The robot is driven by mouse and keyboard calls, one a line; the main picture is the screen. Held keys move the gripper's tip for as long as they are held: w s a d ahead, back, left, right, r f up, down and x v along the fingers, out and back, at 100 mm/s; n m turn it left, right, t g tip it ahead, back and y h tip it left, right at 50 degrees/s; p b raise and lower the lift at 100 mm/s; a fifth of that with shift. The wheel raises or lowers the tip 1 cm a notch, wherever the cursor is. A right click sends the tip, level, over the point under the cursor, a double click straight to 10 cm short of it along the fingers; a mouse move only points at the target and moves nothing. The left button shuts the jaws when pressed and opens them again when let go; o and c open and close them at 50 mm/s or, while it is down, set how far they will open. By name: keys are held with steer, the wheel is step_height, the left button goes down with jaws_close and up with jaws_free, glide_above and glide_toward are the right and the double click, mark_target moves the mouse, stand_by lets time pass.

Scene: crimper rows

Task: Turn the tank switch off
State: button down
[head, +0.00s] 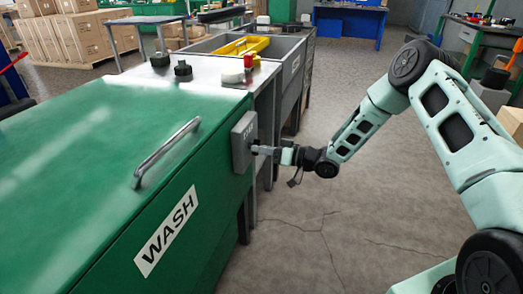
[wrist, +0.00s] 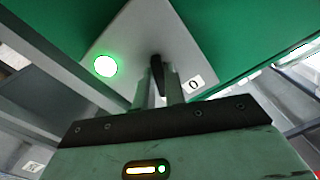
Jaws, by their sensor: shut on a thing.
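The green tank (head: 95,150) with a WASH label (head: 166,231) fills the left of the head view. A grey switch box (head: 243,143) is fixed to its side near the far corner. In the wrist view the box face (wrist: 125,45) bears a lit green lamp (wrist: 105,66), a black switch lever (wrist: 157,68) and a white label reading 0 (wrist: 194,84) to the lever's right. My gripper (wrist: 160,88) is shut on the lever, which stands close to upright in that view. In the head view my gripper (head: 262,150) reaches the box from the right; the lever is mostly hidden there.
A metal bar handle (head: 166,153) sticks up from the tank lid. Dark knobs (head: 183,69) and a red-topped part (head: 248,61) sit on the grey top behind. A yellow tray (head: 242,46) lies beyond. The floor (head: 340,220) right of the tank is clear.

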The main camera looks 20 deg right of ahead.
steer(key=n+b, duration=0.5)
steer(key=n, duration=0.6)
steer(key=shift+w+d+f, duration=0.1)
steer(key=shift+n+b, duration=0.3)
steer(key=shift+b, duration=0.05)
stand_by(0.4)
steer(key=c, duration=1.5)
jaws_free()
steer(key=shift+o, duration=0.2)
steer(key=shift+d, duration=0.1)
steer(key=p+v, duration=0.2)
steer(key=v, duration=1.5)
